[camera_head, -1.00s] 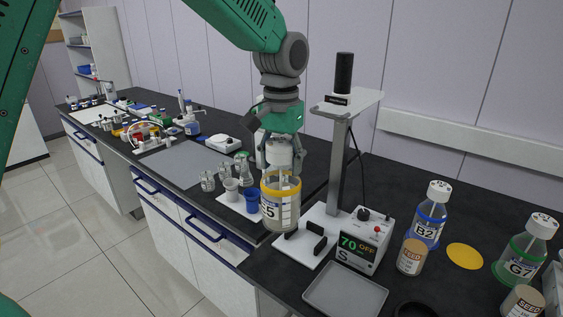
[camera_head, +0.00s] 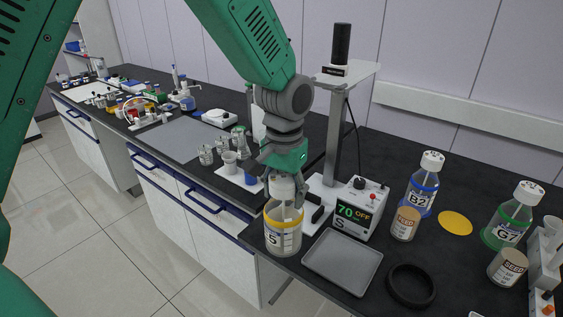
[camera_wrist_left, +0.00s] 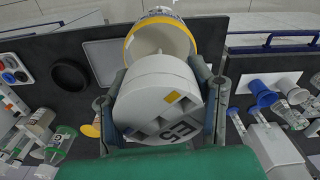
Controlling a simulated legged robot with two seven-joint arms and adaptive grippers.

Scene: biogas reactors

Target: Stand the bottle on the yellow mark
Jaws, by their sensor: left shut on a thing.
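The bottle (camera_head: 283,237), clear with a yellow ring and a label ending in 5, hangs upright in my left gripper (camera_head: 285,182). The gripper is shut on its white cap. The bottle is at the bench's front edge, left of the grey tray; whether its base touches anything is unclear. In the left wrist view its cap (camera_wrist_left: 160,92), marked E5, sits between the fingers, with the yellow ring (camera_wrist_left: 160,20) beyond. The yellow mark (camera_head: 455,223) is a bare flat disc on the dark bench, between bottles B2 and G7. My right gripper is not in view.
Bottle B2 (camera_head: 423,186) and a SEED jar (camera_head: 405,223) stand left of the mark; bottle G7 (camera_head: 507,219) and another SEED jar (camera_head: 507,268) stand right. The stirrer (camera_head: 355,212) with its post, the grey tray (camera_head: 343,262) and a black ring (camera_head: 411,286) lie between.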

